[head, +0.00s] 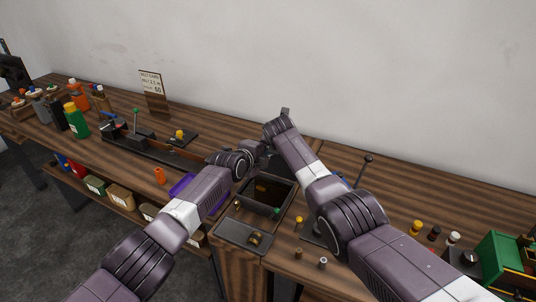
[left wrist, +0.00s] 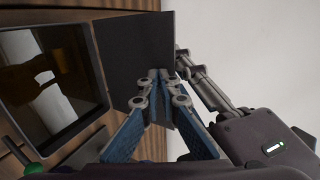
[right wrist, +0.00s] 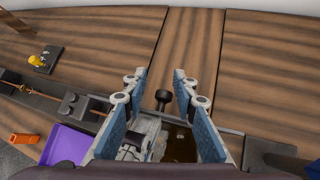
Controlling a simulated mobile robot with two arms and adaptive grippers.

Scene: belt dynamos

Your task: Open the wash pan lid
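The wash pan (head: 292,186) is a dark box set into the bench, open on top with dark liquid inside. It also shows in the left wrist view (left wrist: 103,92). In that view a flat dark panel, apparently its lid (left wrist: 125,45), stands raised beside the opening. My left gripper (left wrist: 160,76) has its fingertips together at the panel; whether the panel's edge is between them is unclear. My right gripper (right wrist: 156,80) is open and empty above the pan's far side, with a black round knob (right wrist: 163,97) showing between its fingers. The arms hide the lid in the head view.
A purple tray (right wrist: 68,150) and an orange piece (right wrist: 24,138) lie left of the pan. A dark tray (head: 232,236) with small parts is in front. A lever (head: 367,165) and a green box (head: 498,252) stand at right. The wall closes off the back.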

